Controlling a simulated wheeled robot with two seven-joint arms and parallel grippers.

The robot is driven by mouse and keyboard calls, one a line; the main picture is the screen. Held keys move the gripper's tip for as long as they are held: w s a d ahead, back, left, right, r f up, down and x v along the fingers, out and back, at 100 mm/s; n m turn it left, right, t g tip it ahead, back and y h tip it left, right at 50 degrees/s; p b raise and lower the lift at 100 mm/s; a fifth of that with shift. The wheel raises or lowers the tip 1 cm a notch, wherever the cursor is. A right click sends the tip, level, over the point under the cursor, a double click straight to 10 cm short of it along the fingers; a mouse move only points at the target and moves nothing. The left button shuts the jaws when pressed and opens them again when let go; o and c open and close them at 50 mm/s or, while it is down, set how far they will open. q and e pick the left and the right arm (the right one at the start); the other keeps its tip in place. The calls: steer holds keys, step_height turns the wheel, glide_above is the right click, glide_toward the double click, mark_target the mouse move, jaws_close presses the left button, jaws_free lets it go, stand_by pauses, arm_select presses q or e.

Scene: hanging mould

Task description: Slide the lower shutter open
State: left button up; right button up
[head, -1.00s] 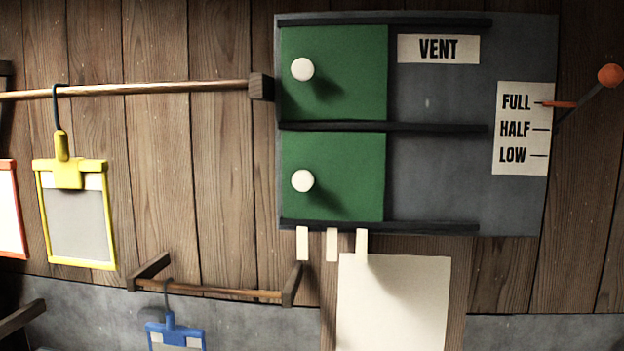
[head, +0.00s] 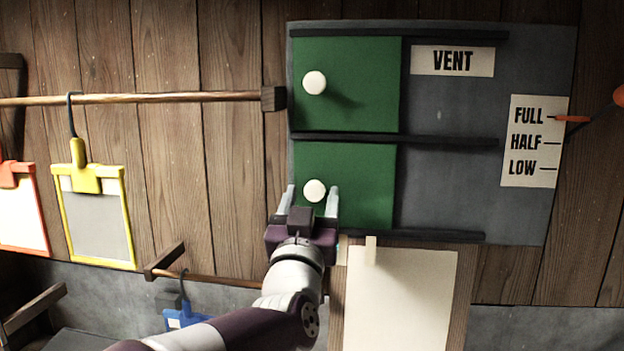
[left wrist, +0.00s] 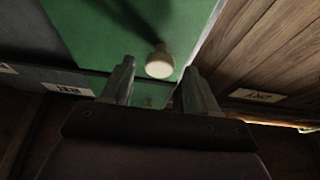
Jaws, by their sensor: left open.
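The lower shutter (head: 365,170) is a green panel with a round white knob (head: 315,190), at the left end of its dark rails on the grey vent board. My left gripper (head: 312,196) is open, its two fingers on either side of the knob in the head view. In the left wrist view the knob (left wrist: 159,63) shows between and beyond the fingertips (left wrist: 157,75), with no visible contact. The upper shutter (head: 365,75), also green with a white knob, is at the left above it. My right gripper is not in view.
Dark rails (head: 440,235) run to the right past the shutter, over bare grey board (head: 450,190). A blank sheet (head: 400,300) hangs below. A yellow-framed clip (head: 95,215) hangs from a wooden rod (head: 180,97) at left. A lever (head: 600,112) is at right.

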arm_select(q)
steer(key=shift+w+r, duration=0.1)
steer(key=shift+w, duration=0.25)
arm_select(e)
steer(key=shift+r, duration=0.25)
arm_select(q)
steer(key=shift+s+d, duration=0.1)
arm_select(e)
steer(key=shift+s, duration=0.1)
arm_select(q)
jaws_close()
steer(key=shift+d, duration=0.5)
steer(key=d, duration=0.4)
steer(key=d+p, duration=0.1)
steer(key=d, duration=0.4)
steer(key=s+d, duration=0.1)
steer(key=d, duration=0.4)
steer(key=shift+d, duration=0.25)
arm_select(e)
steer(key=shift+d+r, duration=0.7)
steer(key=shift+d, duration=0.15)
